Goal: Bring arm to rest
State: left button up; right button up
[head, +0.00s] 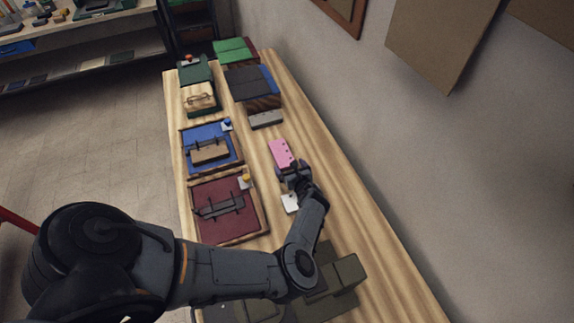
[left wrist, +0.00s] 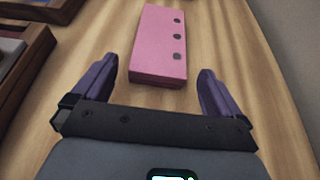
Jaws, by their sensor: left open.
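My left gripper (head: 291,178) reaches over the wooden table from the lower left in the head view. A pink block with dark dots (left wrist: 158,45) lies on the table just ahead of the fingertips. The pink block also shows in the head view (head: 280,152), just beyond the gripper. My right gripper is not in view.
A maroon tray (head: 235,240) and a blue tray (head: 210,136) lie left of the gripper. A white piece (head: 290,202) is beside my forearm. Olive boxes (head: 345,272) sit near my arm. Bare wood (head: 325,180) lies to the right, before the wall.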

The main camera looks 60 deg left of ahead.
pick_arm(q)
jog(key=shift+s+d+r, duration=0.1)
jog(key=shift+d+r, duration=0.2)
jog(key=shift+d, duration=0.25)
jog(key=shift+a, duration=0.1)
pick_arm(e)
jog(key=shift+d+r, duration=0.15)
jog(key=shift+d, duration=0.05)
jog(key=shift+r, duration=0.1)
